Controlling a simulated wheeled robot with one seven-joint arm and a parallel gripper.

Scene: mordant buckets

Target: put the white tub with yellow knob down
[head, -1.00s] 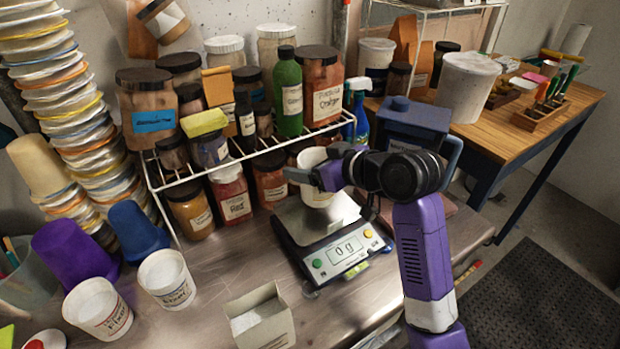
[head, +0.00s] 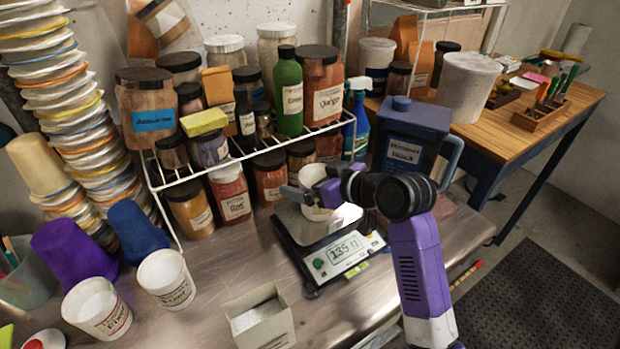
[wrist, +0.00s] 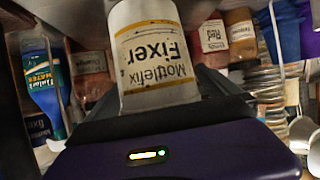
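The white tub (head: 313,208) stands upright on the pan of a digital scale (head: 340,250), whose display reads about 135. In the wrist view the tub (wrist: 158,60) has yellow bands and black lettering reading "Fixer", seen upside down. I cannot make out a yellow knob on it. My gripper (head: 308,196) reaches in from the right with a finger on each side of the tub. In the wrist view its dark fingers (wrist: 158,92) lie close along both sides and look shut on it. The tub's underside is hidden.
A wire rack (head: 235,160) of jars stands behind the scale. Two white cups (head: 165,280), an open carton (head: 260,318) and blue and purple cups stand left. Bare metal bench lies left of the scale.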

